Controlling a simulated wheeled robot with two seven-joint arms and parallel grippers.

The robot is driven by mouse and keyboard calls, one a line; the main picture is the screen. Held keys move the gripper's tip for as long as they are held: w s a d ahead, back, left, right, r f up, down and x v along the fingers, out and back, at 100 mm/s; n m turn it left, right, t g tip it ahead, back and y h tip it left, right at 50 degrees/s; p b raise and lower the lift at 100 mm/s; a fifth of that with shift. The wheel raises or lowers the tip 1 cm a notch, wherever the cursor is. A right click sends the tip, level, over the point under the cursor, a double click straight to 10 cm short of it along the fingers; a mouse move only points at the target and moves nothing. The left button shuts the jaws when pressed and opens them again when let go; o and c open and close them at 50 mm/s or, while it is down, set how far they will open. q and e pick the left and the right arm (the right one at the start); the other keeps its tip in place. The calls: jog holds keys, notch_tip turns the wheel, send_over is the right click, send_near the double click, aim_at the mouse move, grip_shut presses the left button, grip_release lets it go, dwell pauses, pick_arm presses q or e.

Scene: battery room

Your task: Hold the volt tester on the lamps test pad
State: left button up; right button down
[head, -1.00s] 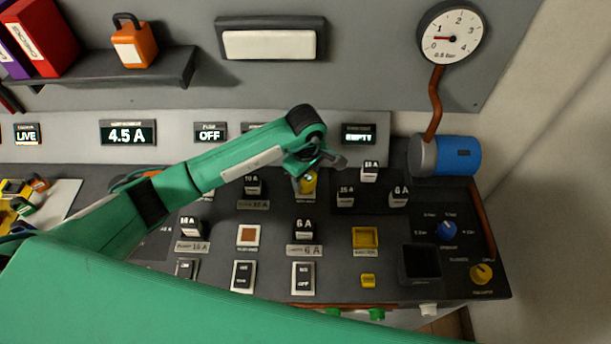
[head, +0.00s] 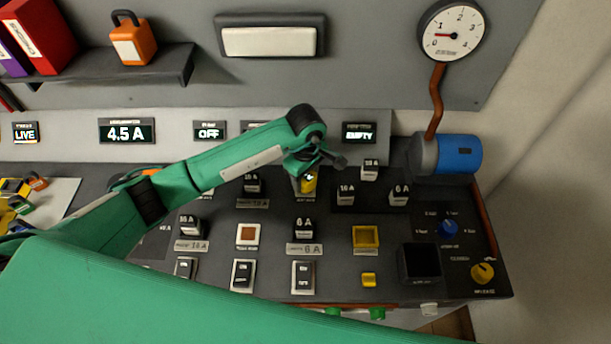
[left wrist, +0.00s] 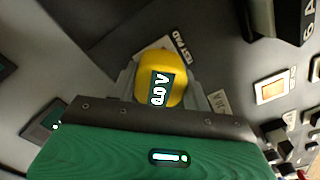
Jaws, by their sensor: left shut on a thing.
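My left gripper (head: 308,172) is shut on the yellow volt tester (head: 309,183), over the back middle of the panel. In the left wrist view the volt tester (left wrist: 160,75) sits between the fingers, and its small screen appears to read 0.0 V, upside down. A label reading TEST PAD (left wrist: 183,45) lies right beside the tester; in the head view a label (head: 305,200) is just below it. The pad itself is hidden under the tester, and I cannot tell whether they touch. My right gripper is not in view.
Fuse blocks stand close around: a 10 A block (head: 346,194) to the right and the lamps 6 A block (head: 305,229) in front. A blue motor (head: 459,155) stands at the back right.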

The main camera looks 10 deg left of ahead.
pick_arm(q)
jog(key=shift+f+b, duration=0.1)
jog(key=shift+b, duration=0.2)
dwell(0.8)
jog(key=shift+s, duration=0.1)
dwell(0.4)
notch_tip(320, 180, up, 2)
jog(key=shift+p, duration=0.45)
jog(key=shift+r+p, duration=0.85)
jog(key=shift+r, duration=1.7)
